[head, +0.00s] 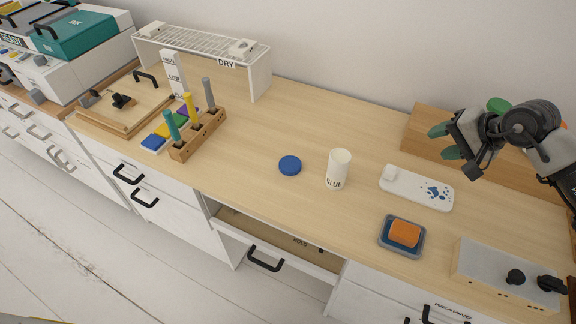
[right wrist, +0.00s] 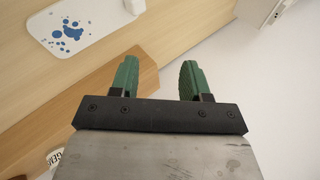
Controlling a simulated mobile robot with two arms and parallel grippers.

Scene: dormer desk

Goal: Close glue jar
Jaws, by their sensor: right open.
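The glue jar (head: 338,170) is a white cylinder with the word GLUE on it, standing upright on the desk in the head view. A round blue lid (head: 290,165) lies flat on the desk to its left, apart from it. Whether the jar's top is open is too small to tell. My right gripper (head: 442,142) is at the right, above the back of the desk, well away from jar and lid. In the right wrist view its two green fingers (right wrist: 157,78) are apart with nothing between them. My left gripper is not in view.
A white tray with blue blots (head: 432,193) lies right of the jar. An orange sponge in a grey dish (head: 388,241) is near the front edge. A wooden tool rack (head: 183,153) stands at left. A drawer (head: 275,240) below is partly open. Desk around the lid is clear.

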